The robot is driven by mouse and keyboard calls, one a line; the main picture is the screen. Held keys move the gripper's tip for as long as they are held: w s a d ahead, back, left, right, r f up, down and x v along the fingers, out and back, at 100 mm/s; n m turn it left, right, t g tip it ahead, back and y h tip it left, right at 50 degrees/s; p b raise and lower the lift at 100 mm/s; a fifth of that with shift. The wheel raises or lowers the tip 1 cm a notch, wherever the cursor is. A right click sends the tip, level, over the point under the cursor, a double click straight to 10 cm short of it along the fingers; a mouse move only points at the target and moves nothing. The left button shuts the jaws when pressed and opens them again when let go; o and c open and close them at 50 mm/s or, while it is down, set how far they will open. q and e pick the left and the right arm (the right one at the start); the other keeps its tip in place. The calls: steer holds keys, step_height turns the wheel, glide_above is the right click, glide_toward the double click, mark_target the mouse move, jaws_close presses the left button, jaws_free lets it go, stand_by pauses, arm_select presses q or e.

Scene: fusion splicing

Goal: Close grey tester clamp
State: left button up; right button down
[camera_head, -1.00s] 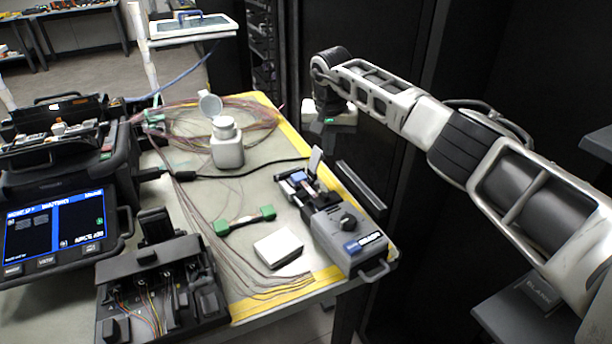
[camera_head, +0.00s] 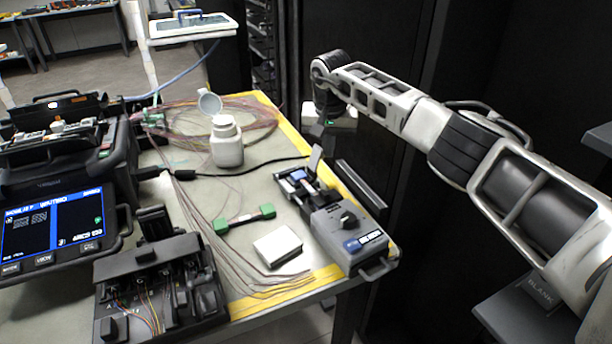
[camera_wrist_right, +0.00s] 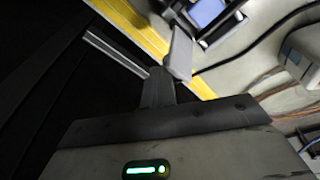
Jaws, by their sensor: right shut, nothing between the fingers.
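The grey tester (camera_head: 335,225) lies along the right side of the table, with a round black knob and a label on its near end. Its grey clamp flap (camera_head: 315,159) stands raised at the far end. In the right wrist view the flap (camera_wrist_right: 181,53) stands up just beyond the fingertips. My right gripper (camera_head: 318,139) is beyond the flap, over the table's right edge, its fingers partly hidden. In the right wrist view its fingers (camera_wrist_right: 160,84) are shut and empty, close to the flap; I cannot tell whether they touch. My left gripper is not in view.
A dark bar (camera_head: 361,186) lies right of the tester. A white bottle (camera_head: 227,146) with an open lid, a white box (camera_head: 278,246) and a green-ended piece (camera_head: 246,216) stand to the left. A black cable and thin fibres cross the table. A splicer with a screen (camera_head: 52,230) is at far left.

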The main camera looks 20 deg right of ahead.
steer(key=shift+f, duration=0.3)
steer(key=shift+a, duration=0.1)
